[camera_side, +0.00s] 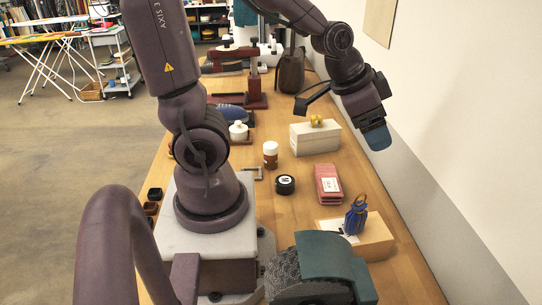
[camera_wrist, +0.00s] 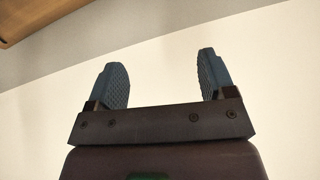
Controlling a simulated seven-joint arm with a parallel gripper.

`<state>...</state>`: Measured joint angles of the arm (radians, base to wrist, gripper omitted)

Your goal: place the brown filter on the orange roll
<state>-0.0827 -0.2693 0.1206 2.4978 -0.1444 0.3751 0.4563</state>
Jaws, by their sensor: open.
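My gripper (camera_side: 378,137) is raised over the right edge of the bench, near the wall, in the side view. In the wrist view my gripper (camera_wrist: 162,65) shows two blue textured fingers spread apart with nothing between them. I cannot clearly make out a brown filter or an orange roll. An orange-brown bottle with a white cap (camera_side: 270,156) stands mid-bench. A black roll-shaped disc (camera_side: 285,185) lies just in front of it. Small dark brown cups (camera_side: 152,208) sit at the bench's left edge. My gripper is apart from all of these.
A pale box (camera_side: 315,140) bears a small yellow item. A red packet (camera_side: 328,184) lies nearby. A blue pouch (camera_side: 356,216) stands on a wooden block (camera_side: 376,240). A red stand (camera_side: 254,90) and brown bag (camera_side: 290,72) are farther back. The wall borders the bench's right side.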

